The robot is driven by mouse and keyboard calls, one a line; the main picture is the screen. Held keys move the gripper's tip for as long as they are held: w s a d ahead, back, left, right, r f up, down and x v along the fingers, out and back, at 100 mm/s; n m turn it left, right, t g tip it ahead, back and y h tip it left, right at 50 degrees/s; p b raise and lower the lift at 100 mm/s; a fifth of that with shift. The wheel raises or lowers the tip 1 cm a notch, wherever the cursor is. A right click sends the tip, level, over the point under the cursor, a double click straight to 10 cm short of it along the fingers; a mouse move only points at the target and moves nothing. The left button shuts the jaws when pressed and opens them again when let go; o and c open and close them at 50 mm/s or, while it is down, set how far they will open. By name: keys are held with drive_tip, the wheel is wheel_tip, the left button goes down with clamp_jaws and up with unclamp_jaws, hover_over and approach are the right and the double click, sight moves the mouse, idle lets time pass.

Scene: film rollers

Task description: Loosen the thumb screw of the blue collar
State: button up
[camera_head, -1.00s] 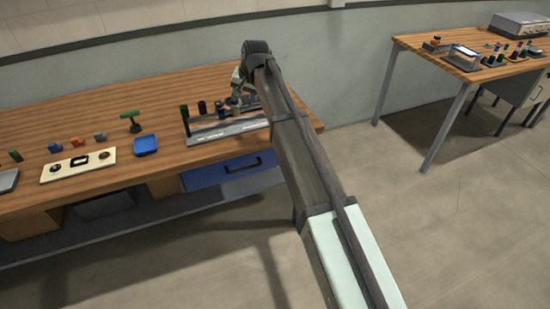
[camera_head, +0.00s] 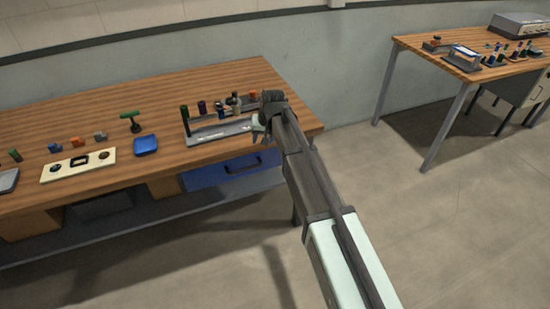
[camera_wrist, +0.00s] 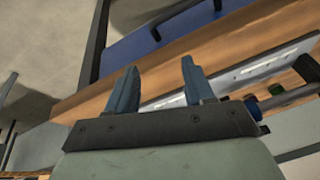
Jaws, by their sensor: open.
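My gripper (camera_head: 258,135) is at the front right end of a grey rack (camera_head: 222,133) on the wooden bench. In the wrist view its two blue-grey fingers (camera_wrist: 157,82) are spread apart with nothing between them.
A blue tray (camera_head: 146,145), a green T-handled tool (camera_head: 131,119) and a cream panel (camera_head: 78,166) lie left. A second table (camera_head: 470,60) stands far right.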

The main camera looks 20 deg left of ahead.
drive_tip(key=s+d+f, duration=0.1)
drive_tip(key=d+f, duration=0.4)
drive_tip(key=f, duration=0.1)
drive_tip(key=shift+s+d+f+n+h, duration=0.15)
drive_tip(key=shift+s+f+n+h, duration=0.15)
drive_tip(key=shift+s+h, duration=0.1)
drive_tip(key=shift+w, duration=0.1)
drive_tip(key=s+d+f+m+g+h, duration=0.1)
drive_tip(key=s+d+f+g+h, duration=0.1)
drive_tip(key=s+d+f, duration=0.9)
drive_tip(key=s+d+f+m+g+h, duration=0.1)
drive_tip(key=s+d+f+g, duration=0.1)
drive_tip(key=s+d+f, duration=0.95)
drive_tip(key=s+d+f+m+g, duration=0.2)
drive_tip(key=s+d+f, duration=0.5)
drive_tip(key=s+d, duration=0.3)
drive_tip(key=s+d+f+m+g, duration=0.2)
drive_tip(key=s+d+f+g, duration=0.1)
drive_tip(key=s+d+f, duration=0.4)
drive_tip(key=s+d, duration=0.3)
drive_tip(key=d, duration=0.4)
drive_tip(key=shift+d+y, duration=0.3)
drive_tip(key=shift+d, duration=0.1)
drive_tip(key=shift+r, duration=0.1)
